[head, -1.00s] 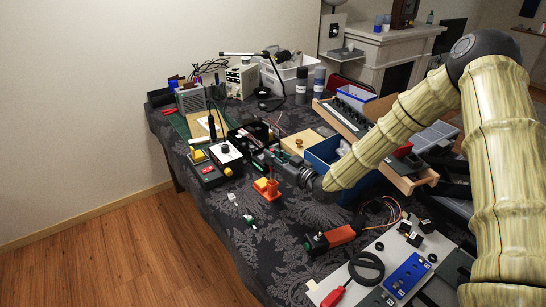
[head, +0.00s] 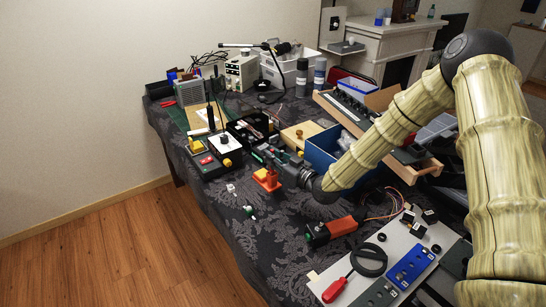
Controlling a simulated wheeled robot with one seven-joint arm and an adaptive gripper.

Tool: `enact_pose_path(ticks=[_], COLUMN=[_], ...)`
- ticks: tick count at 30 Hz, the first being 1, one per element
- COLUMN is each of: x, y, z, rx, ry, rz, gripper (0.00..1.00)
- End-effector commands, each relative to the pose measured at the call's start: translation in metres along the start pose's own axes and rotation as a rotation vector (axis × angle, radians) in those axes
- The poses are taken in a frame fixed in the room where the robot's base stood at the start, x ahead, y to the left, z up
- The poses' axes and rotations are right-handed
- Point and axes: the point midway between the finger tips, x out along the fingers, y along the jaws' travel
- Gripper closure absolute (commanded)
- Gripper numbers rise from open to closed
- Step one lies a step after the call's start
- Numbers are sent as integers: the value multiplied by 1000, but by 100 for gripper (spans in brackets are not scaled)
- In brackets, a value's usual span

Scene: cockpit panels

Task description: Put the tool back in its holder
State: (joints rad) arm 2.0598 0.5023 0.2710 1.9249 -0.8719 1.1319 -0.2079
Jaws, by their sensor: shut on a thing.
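My gripper (head: 274,159) is over the middle of the table, at the end of my bamboo-textured arm. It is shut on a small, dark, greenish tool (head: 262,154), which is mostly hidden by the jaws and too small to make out. An orange piece with an upright post (head: 268,181), which looks like a holder, stands on the table just below and in front of the jaws. I cannot tell whether the held tool touches it.
A black-and-white box with a knob (head: 225,147) is left of the gripper. A blue bin (head: 322,152) stands close behind it to the right.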

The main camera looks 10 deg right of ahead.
Motion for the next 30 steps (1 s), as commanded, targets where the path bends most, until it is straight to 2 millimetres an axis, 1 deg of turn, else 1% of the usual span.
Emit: enact_pose_path(ticks=[1, 6, 14, 15, 17, 18, 19, 27, 30], x=[0, 0, 0, 0, 0, 0, 0, 0, -4], y=[0, 0, 0, 0, 0, 0, 0, 0, 0], z=[4, 10, 9, 9, 9, 9, 9, 10, 10], rx=[0, 0, 0, 0, 0, 0, 0, 0, 0], ry=[0, 0, 1, 1, 1, 1, 1, 0, 0], rz=[0, 0, 0, 0, 0, 0, 0, 0, 0], gripper=[100, 100, 100, 80, 69, 62, 60, 60, 60])
